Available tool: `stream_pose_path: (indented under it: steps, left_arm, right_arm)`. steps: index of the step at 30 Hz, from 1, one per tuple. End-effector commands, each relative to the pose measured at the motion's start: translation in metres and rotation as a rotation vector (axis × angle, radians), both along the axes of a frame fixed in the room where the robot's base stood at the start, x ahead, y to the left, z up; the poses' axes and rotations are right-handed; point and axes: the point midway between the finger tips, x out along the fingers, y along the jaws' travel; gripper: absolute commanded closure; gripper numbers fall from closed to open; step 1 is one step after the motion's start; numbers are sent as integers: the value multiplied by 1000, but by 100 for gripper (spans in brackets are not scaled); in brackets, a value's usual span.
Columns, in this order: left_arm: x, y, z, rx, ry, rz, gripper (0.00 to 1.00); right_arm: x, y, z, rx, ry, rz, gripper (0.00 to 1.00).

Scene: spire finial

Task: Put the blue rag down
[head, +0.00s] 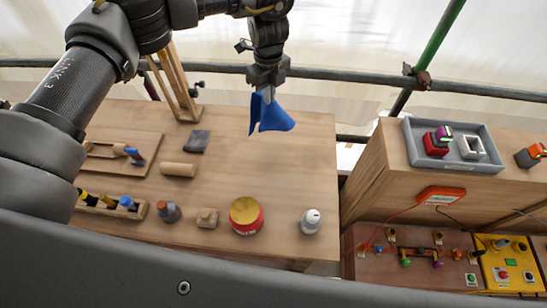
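The blue rag (272,117) hangs in folds from my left gripper (266,92), above the far right part of the wooden table (262,160). The gripper is shut on the rag's upper part and points down. The rag's lower edge spreads to the right; whether it touches the table top is hard to tell. My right gripper is not in view.
The table's middle right is clear. A grey tray (408,130) sits on the right box.

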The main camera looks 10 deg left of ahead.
Motion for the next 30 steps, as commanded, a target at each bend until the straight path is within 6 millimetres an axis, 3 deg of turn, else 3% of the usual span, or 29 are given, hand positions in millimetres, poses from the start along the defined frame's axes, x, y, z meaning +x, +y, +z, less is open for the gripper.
stream_pose_path:
  steps: [7,30]
  left_arm:
    - [7,-13,-10,0,0,0,100]
    - [7,-13,-10,0,0,1,100]
  right_arm:
    - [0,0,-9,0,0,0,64]
    - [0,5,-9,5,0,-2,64]
